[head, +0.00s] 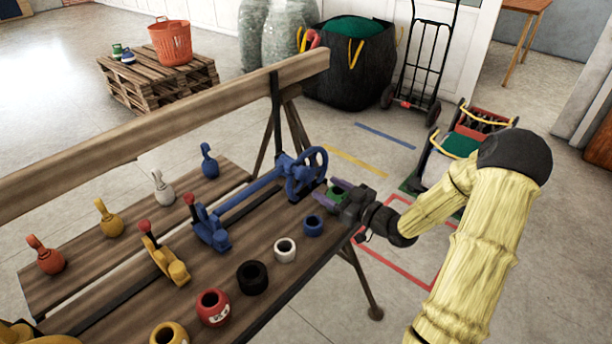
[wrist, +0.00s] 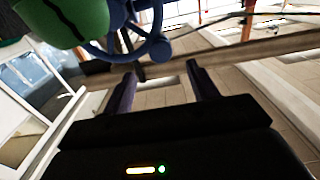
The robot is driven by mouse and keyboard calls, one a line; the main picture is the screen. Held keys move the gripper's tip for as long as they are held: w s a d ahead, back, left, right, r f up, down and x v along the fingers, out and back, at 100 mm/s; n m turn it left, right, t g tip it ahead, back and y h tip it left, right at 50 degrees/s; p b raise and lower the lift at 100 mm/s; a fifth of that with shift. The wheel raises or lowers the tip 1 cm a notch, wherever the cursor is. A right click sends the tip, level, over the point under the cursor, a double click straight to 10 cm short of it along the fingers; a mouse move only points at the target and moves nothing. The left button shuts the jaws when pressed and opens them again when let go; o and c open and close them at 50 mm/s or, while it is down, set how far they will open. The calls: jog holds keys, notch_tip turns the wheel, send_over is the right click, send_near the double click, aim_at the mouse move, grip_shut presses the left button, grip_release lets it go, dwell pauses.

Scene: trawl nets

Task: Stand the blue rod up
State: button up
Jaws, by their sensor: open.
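A long blue rod (head: 252,187) lies slanted along the bench in the head view. Its right end meets a blue handwheel (head: 318,160); its left end is near a blue clamp (head: 212,232) with a red-knobbed lever. My gripper (head: 325,190) is at the bench's right end, just right of the wheel. Its purple fingers are apart. The blue wheel shows beyond the fingertips in the wrist view (wrist: 166,22). Nothing appears gripped.
The wooden bench (head: 215,283) has several coloured rings along its front, including a blue ring (head: 313,225). Colored hooked weights, one blue (head: 209,161), stand at the back. A raised beam (head: 150,128) crosses behind. Open floor is to the right, with a green-topped cart (head: 455,145).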

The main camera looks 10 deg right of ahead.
aim_at(305, 174)
jog(key=x, duration=0.8)
jog(key=shift+w+d, duration=0.1)
jog(key=shift+w, duration=0.05)
jog(key=shift+w+a, duration=0.25)
jog(key=shift+a, duration=0.15)
jog(key=shift+d, duration=0.25)
grip_shut()
